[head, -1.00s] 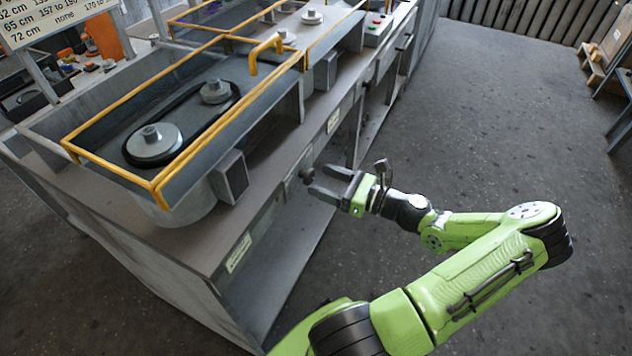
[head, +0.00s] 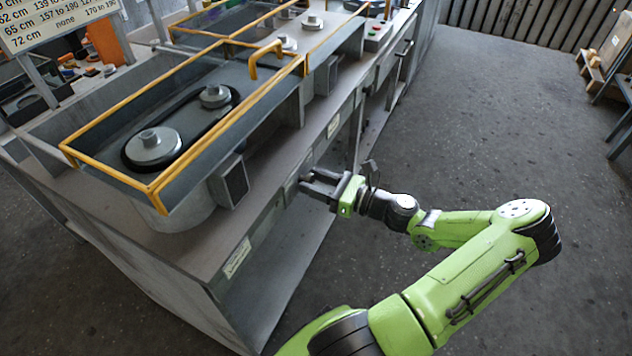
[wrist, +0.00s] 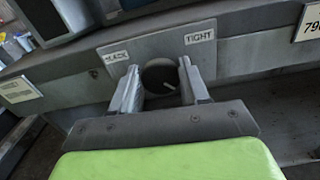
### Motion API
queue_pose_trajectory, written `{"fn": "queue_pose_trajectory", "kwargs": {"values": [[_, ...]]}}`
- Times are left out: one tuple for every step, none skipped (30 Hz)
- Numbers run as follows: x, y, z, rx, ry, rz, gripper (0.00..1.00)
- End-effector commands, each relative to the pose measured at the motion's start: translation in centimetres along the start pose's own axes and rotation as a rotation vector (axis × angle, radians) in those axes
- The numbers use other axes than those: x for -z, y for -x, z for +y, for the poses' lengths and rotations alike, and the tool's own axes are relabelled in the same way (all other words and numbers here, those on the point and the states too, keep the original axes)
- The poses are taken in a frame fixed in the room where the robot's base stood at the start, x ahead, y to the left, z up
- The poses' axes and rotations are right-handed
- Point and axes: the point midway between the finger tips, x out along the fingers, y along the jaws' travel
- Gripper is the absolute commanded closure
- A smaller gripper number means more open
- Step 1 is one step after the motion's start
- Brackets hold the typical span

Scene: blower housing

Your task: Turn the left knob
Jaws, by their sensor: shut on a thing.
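The knob (wrist: 160,76) is a dark round dial with a pale pointer line, on a grey plate (wrist: 150,48) on the front of the bench. The plate carries a label at its left that looks like "SLACK" and one at its right reading "TIGHT". My gripper (wrist: 161,84) has its two fingers on either side of the knob, shut on it. In the head view my gripper (head: 318,184) reaches the bench front from the right, and its fingers hide the knob there.
The bench (head: 215,262) has a belt housing with a yellow guard frame (head: 155,188) above and left of my gripper. A dark box (head: 232,180) sits on the housing's side.

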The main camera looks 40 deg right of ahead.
Motion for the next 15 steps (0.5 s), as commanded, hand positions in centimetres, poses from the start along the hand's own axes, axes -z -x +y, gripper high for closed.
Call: {"fn": "queue_pose_trajectory", "kwargs": {"values": [[0.01, 0.00, 0.05, -0.002, 0.005, 0.001, 0.85], [0.01, 0.00, 0.06, -0.002, 0.011, 0.002, 0.85], [0.00, -0.01, 0.07, -0.002, 0.021, 0.002, 0.85], [-0.01, -0.01, 0.08, -0.002, 0.031, 0.002, 0.85], [-0.03, -0.02, 0.09, -0.003, 0.042, 0.002, 0.85], [-0.05, -0.02, 0.10, -0.003, 0.060, 0.002, 0.85], [-0.06, -0.01, 0.11, -0.003, 0.074, 0.002, 0.85], [-0.07, 0.00, 0.12, -0.002, 0.092, 0.002, 0.85], [-0.09, 0.00, 0.13, -0.003, 0.118, 0.003, 0.85], [-0.09, -0.01, 0.15, -0.003, 0.138, 0.003, 0.85], [-0.09, -0.01, 0.17, -0.003, 0.160, 0.003, 0.85], [-0.12, -0.03, 0.20, -0.004, 0.192, 0.003, 0.85], [-0.10, -0.02, 0.21, -0.004, 0.218, 0.003, 0.85], [-0.08, -0.01, 0.22, -0.004, 0.244, 0.004, 0.85], [-0.11, -0.01, 0.24, -0.003, 0.281, 0.003, 0.85]]}}
